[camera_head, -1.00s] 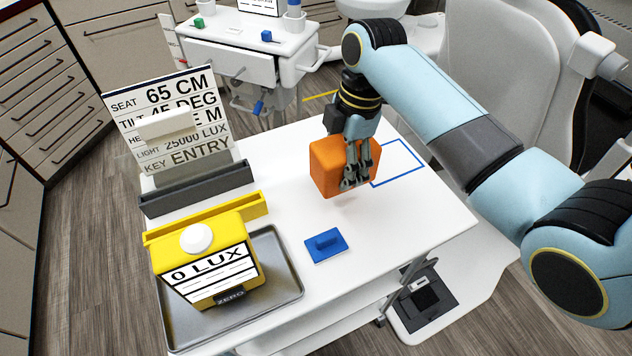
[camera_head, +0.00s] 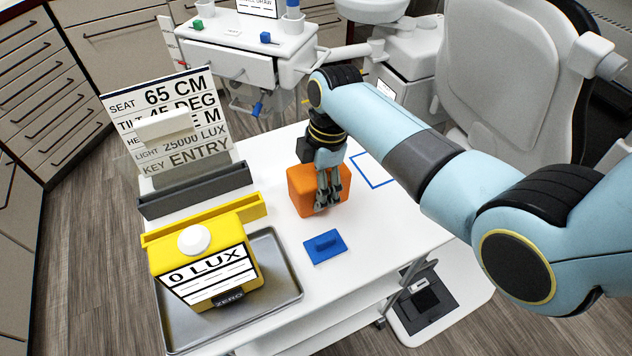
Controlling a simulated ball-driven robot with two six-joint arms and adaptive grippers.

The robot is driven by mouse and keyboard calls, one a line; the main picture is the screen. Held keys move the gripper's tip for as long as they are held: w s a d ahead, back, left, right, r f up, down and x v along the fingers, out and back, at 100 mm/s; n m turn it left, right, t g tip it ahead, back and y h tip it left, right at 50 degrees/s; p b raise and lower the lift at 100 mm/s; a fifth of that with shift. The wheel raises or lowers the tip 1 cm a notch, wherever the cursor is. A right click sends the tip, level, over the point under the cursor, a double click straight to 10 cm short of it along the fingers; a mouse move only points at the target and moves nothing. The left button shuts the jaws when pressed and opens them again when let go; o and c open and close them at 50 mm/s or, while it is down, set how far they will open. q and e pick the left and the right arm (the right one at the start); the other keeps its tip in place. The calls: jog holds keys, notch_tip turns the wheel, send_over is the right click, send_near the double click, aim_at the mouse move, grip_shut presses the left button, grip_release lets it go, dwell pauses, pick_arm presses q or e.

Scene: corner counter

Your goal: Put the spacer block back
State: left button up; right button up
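The orange block (camera_head: 306,190), which I take to be the spacer block, is at the middle of the white table (camera_head: 285,260). My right gripper (camera_head: 327,203) comes down over it from above, its fingers on the block's near right side. The block moves with it, so it is shut on the block; the far finger is hidden. I cannot tell whether the block's underside touches the table. A blue square outline (camera_head: 390,184) on the table lies to the right of the block, empty where it shows, partly covered by my arm. My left gripper is not in view.
At left are a yellow "0 LUX" box (camera_head: 170,262) on a metal tray (camera_head: 290,290), a dark grey holder (camera_head: 195,193) and a sign board (camera_head: 190,92). A dental chair (camera_head: 500,70) stands behind right.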

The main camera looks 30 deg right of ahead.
jog(key=o, duration=0.5)
jog(key=shift+o, duration=0.2)
jog(key=r, duration=0.4)
jog(key=d+r, duration=0.1)
jog(key=r, duration=0.3)
jog(key=r+p, duration=0.1)
jog(key=r, duration=0.3)
jog(key=shift+d+r, duration=0.1)
jog(key=shift+d, duration=0.3)
jog(key=shift+s, duration=0.15)
